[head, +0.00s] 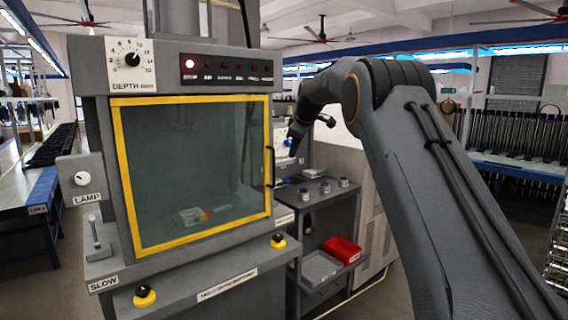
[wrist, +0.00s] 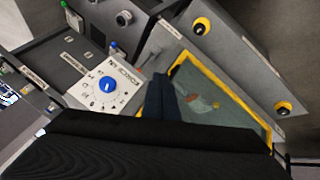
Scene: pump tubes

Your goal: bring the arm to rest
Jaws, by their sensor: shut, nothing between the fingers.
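My arm (head: 430,180) rises from the lower right, bends at the top and reaches left. My gripper (head: 294,150) hangs at its far end, pointing down, to the right of the machine's window. It looks shut and empty, clear of any object. In the wrist view the dark fingers (wrist: 163,95) stand close together in front of the yellow-framed window (wrist: 225,95). The dark wrist housing hides the lower part of that view.
A grey cart (head: 325,225) holds a red bin (head: 342,250). A blue-knobbed dial (wrist: 107,85) shows in the wrist view.

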